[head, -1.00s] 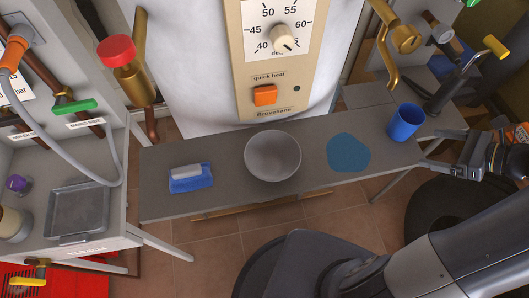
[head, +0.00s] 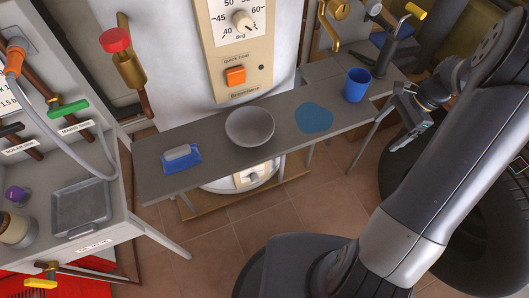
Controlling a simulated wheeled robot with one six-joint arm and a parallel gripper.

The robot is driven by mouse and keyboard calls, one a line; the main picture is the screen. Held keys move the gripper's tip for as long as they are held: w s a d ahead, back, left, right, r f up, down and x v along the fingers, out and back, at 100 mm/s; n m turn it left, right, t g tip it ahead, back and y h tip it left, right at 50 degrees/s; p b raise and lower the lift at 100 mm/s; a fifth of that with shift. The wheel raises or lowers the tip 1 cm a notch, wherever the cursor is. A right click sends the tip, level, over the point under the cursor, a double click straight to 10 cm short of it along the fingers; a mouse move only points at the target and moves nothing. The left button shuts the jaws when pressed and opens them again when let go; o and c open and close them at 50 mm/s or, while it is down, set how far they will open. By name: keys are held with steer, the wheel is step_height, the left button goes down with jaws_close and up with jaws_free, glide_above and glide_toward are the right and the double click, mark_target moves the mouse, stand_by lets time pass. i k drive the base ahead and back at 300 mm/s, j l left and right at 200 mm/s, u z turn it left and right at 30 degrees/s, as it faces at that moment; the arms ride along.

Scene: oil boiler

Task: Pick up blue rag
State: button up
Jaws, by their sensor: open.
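The blue rag (head: 314,118) lies flat on the grey bench, right of the grey bowl and left of the blue cup. My gripper (head: 394,143) is at the right, off the bench's right front edge. It is open and empty, to the right of the rag and apart from it. Nothing covers the rag.
A boiler panel (head: 235,60) rises behind. A side shelf with a metal tray (head: 81,207) is at left.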

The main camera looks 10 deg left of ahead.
mark_target(181, 158)
steer(key=k+j+u, duration=0.1)
steer(key=k+j, duration=0.15)
steer(key=k+j+u, duration=0.15)
steer(key=j, duration=0.25)
steer(key=k+j+u, duration=0.1)
steer(key=k+j, duration=0.2)
steer(key=i+j, duration=0.15)
steer(key=j, duration=0.2)
steer(key=i+j+u, duration=0.1)
steer(key=j, duration=0.2)
steer(key=i, duration=0.3)
